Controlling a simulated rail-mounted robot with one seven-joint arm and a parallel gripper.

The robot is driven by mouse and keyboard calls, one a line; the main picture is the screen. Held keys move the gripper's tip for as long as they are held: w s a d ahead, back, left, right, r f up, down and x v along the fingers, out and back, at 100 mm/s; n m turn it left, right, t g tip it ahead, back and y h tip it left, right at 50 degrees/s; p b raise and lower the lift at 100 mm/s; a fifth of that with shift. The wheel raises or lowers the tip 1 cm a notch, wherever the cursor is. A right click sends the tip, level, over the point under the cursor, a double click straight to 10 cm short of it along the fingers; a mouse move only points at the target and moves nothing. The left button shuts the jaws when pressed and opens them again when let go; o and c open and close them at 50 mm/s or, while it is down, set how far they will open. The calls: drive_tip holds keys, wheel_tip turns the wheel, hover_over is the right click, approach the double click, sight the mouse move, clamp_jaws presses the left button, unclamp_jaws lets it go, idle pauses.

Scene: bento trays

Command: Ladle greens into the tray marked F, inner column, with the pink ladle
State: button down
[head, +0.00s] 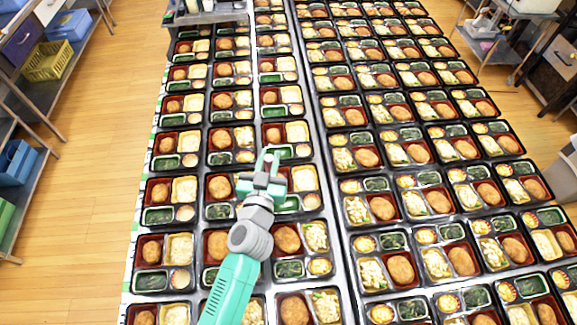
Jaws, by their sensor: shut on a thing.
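My gripper (267,163) is at the middle of the view, above the left table's right-hand column of trays. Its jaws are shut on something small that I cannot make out. No pink ladle shows clearly. Near the gripper, a tray (313,184) is partly hidden by it and the arm. Dark greens (290,269) lie in a small compartment of a nearer tray in that column. I cannot read any tray marks, so I cannot tell which tray is F.
Trays in long rows cover the left table and the right table (345,240), with a narrow gap between them. A grey station (205,17) stands at the far end of the left table. Shelves with a yellow basket (48,61) stand left. The wooden floor (105,140) is clear.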

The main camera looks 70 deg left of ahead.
drive_tip(key=shift+f+b, duration=0.45)
drive_tip(key=shift+f, duration=0.1)
wheel_tip(320, 180, down, 3)
drive_tip(key=shift+r+b, duration=0.1)
drive_tip(key=shift+b, duration=1.05)
drive_tip(key=w+d+f+m+g+p, duration=0.1)
drive_tip(key=w+d+f+m+g, duration=0.1)
drive_tip(key=w+f+m, duration=0.3)
drive_tip(key=w+d+f+m+g+h+p, duration=0.1)
drive_tip(key=w+f+m, duration=0.4)
drive_tip(key=w, duration=0.5)
drive_tip(key=shift+d+f+m+g+p, duration=0.4)
drive_tip(key=shift+d+m+p, duration=0.3)
drive_tip(key=shift+m, duration=0.4)
drive_tip(key=shift+r, duration=0.2)
